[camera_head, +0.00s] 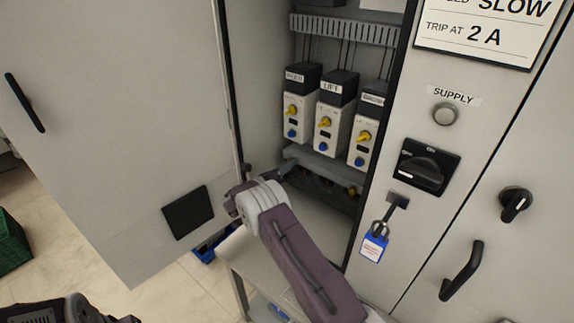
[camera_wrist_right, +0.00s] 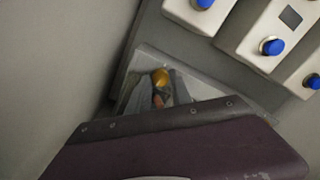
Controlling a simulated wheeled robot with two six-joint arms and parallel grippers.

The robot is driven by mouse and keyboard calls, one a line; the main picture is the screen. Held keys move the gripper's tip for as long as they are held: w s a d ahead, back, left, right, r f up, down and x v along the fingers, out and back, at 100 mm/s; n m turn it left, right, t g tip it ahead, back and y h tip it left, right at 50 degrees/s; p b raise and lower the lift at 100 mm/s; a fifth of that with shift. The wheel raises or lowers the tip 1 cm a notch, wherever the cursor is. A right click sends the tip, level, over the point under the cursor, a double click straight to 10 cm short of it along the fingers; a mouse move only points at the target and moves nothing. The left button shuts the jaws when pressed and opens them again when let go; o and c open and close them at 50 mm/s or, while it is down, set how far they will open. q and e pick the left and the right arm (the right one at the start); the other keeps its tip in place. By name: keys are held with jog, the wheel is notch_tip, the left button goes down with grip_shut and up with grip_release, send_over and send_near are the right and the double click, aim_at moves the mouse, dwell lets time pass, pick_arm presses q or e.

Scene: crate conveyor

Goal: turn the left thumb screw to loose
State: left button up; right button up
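The left thumb screw seems to be the small brass piece (camera_wrist_right: 161,77) at the low panel in the right wrist view, partly hidden by my gripper. In the head view, the left end of the low strip is covered by my right wrist; another brass screw (camera_head: 353,190) shows farther right. My right gripper (camera_head: 288,166) reaches into the open cabinet below the three modules. In the wrist view its fingertips (camera_wrist_right: 157,98) are at the brass piece. Whether they are open or shut on it is unclear. My left gripper is not clearly in view.
Three modules with yellow knobs and blue buttons (camera_head: 325,146) stand above the strip. The open cabinet door (camera_head: 120,130) is at the left. A dark switch (camera_head: 425,167) and a blue-tagged padlock (camera_head: 374,246) are on the right panel. A green crate (camera_head: 12,245) sits far left.

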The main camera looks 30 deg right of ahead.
jog(key=shift+o, duration=1.2)
jog(key=shift+r, duration=0.1)
jog(key=b+v, duration=0.1)
jog(key=v, duration=0.8)
jog(key=shift+a, duration=0.1)
